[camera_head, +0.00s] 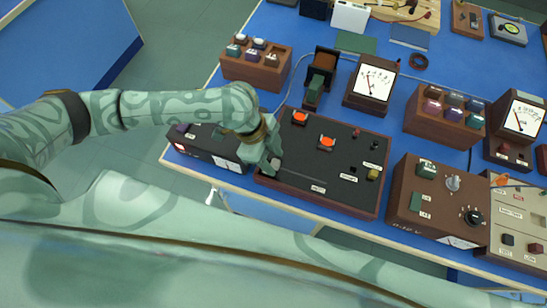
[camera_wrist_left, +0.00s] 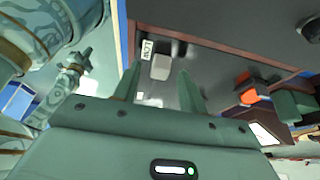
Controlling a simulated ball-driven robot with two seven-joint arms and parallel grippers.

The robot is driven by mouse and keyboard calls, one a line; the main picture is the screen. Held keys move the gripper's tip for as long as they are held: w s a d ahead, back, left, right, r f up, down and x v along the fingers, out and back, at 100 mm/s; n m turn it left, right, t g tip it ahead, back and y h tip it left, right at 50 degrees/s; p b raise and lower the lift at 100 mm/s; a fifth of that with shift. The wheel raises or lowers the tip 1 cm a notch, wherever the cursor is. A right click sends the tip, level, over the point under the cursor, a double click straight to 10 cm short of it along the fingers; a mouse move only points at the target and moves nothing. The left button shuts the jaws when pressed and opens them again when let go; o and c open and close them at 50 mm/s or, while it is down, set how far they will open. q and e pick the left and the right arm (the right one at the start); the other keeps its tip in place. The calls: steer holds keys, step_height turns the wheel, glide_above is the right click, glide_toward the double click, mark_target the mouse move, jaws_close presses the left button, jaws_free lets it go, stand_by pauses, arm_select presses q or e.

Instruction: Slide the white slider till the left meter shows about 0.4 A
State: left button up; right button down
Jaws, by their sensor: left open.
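The black slider board (camera_head: 330,150) lies in a brown frame at the bench's front edge. My left gripper (camera_head: 271,163) is low over its left end, with fingers open. In the left wrist view the pale grey-white slider knob (camera_wrist_left: 160,67) shows just beyond and between the open fingertips (camera_wrist_left: 157,82); contact cannot be told. In the head view the knob (camera_head: 276,161) is mostly hidden by the gripper, at the left end of a slot running right. The left meter (camera_head: 374,82) stands behind the board; its needle shows, but the scale is too small to read. My right gripper is not seen.
A dark box (camera_head: 207,146) stands close left of the board, and a brown box with knobs (camera_head: 438,200) close right. A block with several pegs (camera_head: 256,66) and a coil stand (camera_head: 320,76) are behind. Another meter (camera_head: 522,118) stands at the right. The board's slot looks clear.

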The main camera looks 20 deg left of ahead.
arm_select(q)
steer(key=shift+d+f, duration=0.1)
steer(key=shift+f, duration=0.2)
